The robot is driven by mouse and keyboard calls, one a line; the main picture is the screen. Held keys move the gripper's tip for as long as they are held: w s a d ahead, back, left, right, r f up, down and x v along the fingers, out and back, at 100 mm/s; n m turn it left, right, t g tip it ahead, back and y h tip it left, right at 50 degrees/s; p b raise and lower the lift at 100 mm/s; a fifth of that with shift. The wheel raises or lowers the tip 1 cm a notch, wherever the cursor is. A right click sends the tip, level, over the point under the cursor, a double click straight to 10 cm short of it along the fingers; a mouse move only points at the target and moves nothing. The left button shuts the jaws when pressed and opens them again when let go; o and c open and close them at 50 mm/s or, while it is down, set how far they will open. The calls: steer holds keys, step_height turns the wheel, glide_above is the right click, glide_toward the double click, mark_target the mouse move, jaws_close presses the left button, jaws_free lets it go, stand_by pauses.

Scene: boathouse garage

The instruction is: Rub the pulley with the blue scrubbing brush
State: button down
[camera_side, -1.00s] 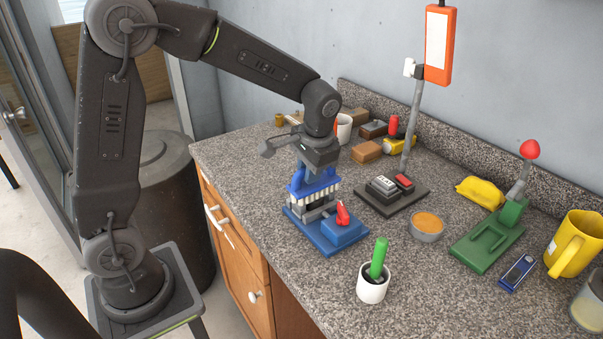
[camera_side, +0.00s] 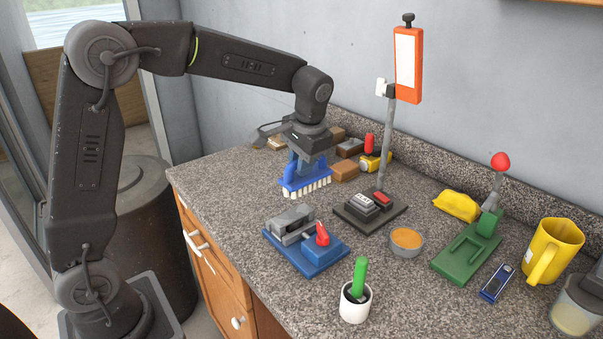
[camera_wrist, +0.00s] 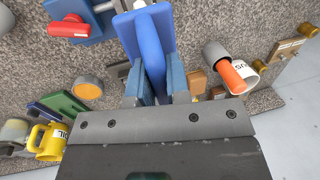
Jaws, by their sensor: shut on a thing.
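The blue scrubbing brush (camera_side: 306,184) hangs from my gripper (camera_side: 306,160) with its white bristles down, apart from the blue device in front of it. In the wrist view the brush's blue handle (camera_wrist: 152,45) lies between the two blue fingers of my gripper (camera_wrist: 156,88), which is shut on it. A blue base (camera_side: 307,258) carries a grey part (camera_side: 291,222), probably the pulley, and a red knob (camera_side: 322,236). In the wrist view the red knob (camera_wrist: 69,27) shows at upper left, with the grey part mostly hidden behind the brush.
A black switch base (camera_side: 370,214) with an orange-topped post stands right of the brush. Brown blocks (camera_side: 345,170) lie behind it. A white cup with a green handle (camera_side: 355,303), an orange-filled tin (camera_side: 406,241) and a green stand (camera_side: 466,252) occupy the front and right of the counter.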

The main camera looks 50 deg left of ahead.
steer(key=shift+r, duration=1.2)
